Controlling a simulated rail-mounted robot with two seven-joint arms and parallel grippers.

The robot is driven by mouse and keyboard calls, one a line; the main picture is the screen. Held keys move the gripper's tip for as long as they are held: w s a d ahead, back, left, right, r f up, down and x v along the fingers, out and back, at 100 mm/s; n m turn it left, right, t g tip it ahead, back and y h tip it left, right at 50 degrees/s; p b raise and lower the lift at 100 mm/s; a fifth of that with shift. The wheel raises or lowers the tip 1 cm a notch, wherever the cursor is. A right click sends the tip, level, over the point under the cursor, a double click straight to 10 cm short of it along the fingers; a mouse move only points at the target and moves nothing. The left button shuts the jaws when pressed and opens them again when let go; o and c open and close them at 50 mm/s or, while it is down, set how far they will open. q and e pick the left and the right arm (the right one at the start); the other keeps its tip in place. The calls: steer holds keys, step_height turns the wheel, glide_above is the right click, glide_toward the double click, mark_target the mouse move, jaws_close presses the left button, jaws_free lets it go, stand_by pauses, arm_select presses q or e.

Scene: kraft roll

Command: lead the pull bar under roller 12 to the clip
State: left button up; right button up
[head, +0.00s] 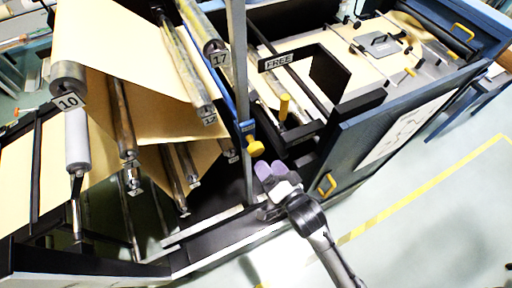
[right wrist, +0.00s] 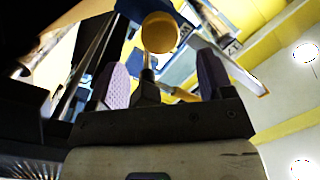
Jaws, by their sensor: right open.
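My right gripper (head: 269,169) is beside the grey upright post, with its purple fingertips just below a yellow knob (head: 255,148) on a blue bracket (head: 247,130). In the right wrist view the gripper (right wrist: 163,80) is open, and the round yellow knob (right wrist: 160,32) shows beyond and between its fingers, apart from them. A roller (head: 190,75) with a tag that seems to read 12 carries the brown kraft paper (head: 130,45). I cannot pick out the pull bar or the clip for certain. My left gripper is out of view.
Rollers tagged 10 (head: 68,78) and 17 (head: 205,35) stand at left and centre. A FREE sign (head: 278,62) and a yellow peg (head: 284,105) are behind the post. The floor at lower right is clear.

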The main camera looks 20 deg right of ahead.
mark_target(259, 153)
steer(key=w, duration=0.2)
steer(key=w+b, duration=0.1)
steer(key=w, duration=0.1)
steer(key=w+a+b, duration=0.1)
steer(key=w, duration=0.1)
steer(key=shift+w, duration=0.35)
steer(key=shift+w+a+b, duration=0.2)
steer(key=shift+w+b, duration=0.2)
steer(key=shift+w, duration=0.5)
steer(key=shift+c, duration=0.4)
steer(key=c, duration=1.1)
steer(key=shift+d+f, duration=0.1)
